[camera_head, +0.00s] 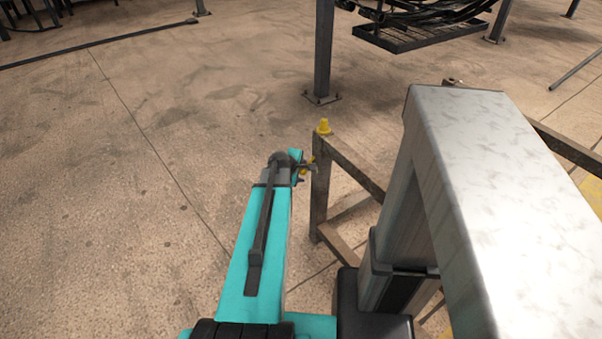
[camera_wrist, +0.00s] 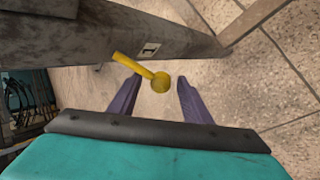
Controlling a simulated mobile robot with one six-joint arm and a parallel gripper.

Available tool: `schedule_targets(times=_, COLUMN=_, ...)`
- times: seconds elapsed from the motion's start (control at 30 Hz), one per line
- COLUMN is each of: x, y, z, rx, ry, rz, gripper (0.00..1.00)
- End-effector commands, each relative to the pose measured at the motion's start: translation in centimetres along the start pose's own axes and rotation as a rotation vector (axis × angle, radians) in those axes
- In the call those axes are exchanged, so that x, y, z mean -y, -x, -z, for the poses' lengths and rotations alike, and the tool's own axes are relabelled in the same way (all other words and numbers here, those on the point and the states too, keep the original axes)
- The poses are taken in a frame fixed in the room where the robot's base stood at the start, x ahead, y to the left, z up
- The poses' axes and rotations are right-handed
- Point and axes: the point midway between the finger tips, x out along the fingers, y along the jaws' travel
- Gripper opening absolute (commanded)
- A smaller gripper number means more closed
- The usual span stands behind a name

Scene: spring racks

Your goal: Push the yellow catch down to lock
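The yellow catch (camera_wrist: 131,65) shows in the wrist view as a short bar ending in a round knob. It angles out from a brown metal post of the rack, beside a small light plate with a dark slot (camera_wrist: 149,50). My gripper (camera_wrist: 158,76) is open, with its two purple fingers apart and the knob appearing between their tips. I cannot tell whether the fingers touch it. In the head view my gripper (camera_head: 306,168) is beside the rack post, small and partly hidden by my teal arm, with a bit of yellow at its tip.
The brown rack frame (camera_head: 350,165) stands right of my gripper, with a yellow cap (camera_head: 323,128) on its post top. A large grey metal column and beam (camera_head: 470,150) fills the right side. Open concrete floor (camera_head: 120,190) lies to the left.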

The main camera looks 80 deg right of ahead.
Motion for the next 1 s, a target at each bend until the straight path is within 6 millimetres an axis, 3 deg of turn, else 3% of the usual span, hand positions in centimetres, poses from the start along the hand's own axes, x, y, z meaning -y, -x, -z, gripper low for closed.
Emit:
schedule_targets(times=0.03, x=0.2, y=0.5, z=-0.7, rx=0.011, ry=-0.003, rz=0.007, gripper=0.41)
schedule_targets(times=1.0, x=0.0, y=11.1, z=0.0, rx=0.001, ry=0.001, rz=0.004, gripper=0.41)
